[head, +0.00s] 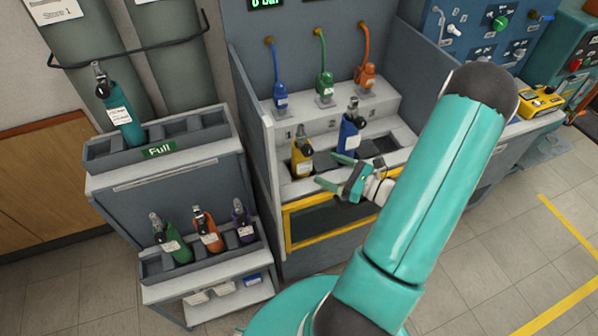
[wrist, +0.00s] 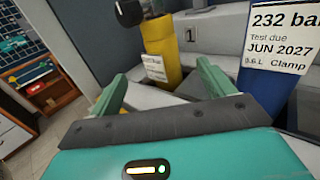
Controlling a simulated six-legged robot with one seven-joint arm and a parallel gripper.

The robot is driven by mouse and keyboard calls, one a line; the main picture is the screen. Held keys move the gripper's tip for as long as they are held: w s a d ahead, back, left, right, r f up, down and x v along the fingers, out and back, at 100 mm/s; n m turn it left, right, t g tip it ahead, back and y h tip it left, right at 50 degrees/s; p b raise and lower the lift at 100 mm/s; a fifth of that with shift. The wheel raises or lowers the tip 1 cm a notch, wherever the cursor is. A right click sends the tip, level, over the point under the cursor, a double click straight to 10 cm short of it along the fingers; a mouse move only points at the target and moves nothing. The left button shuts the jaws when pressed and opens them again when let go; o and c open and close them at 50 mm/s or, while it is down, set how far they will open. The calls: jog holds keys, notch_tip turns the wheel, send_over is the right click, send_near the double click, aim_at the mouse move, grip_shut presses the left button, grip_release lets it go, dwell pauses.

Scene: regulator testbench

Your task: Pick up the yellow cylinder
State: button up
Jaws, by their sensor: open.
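The yellow cylinder (head: 302,160), with a black valve top and a white label, stands upright in a slot of the testbench, at the left end of its row. It also shows in the wrist view (wrist: 162,55), ahead of my fingers, with its base hidden in the slot. My gripper (head: 338,172) is open, in front of the bench and just right of the yellow cylinder. In the wrist view the cylinder lies between the two fingers (wrist: 160,92), nearer the middle, and beyond their tips. Nothing is held.
A blue cylinder (head: 348,138) stands close to the right of the yellow one. Blue, green and orange hoses hang behind. A rack (head: 205,150) at left holds a teal cylinder (head: 120,110) above and green, orange and purple ones below. A yellow-framed panel (head: 330,222) is under the bench slots.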

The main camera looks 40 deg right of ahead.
aim_at(309, 159)
jog(key=x, duration=1)
jog(key=shift+w+r, duration=0.1)
jog(key=c, duration=1.2)
jog(key=shift+r, duration=0.15)
notch_tip(309, 159, up, 18)
jog(key=shift+f, duration=0.1)
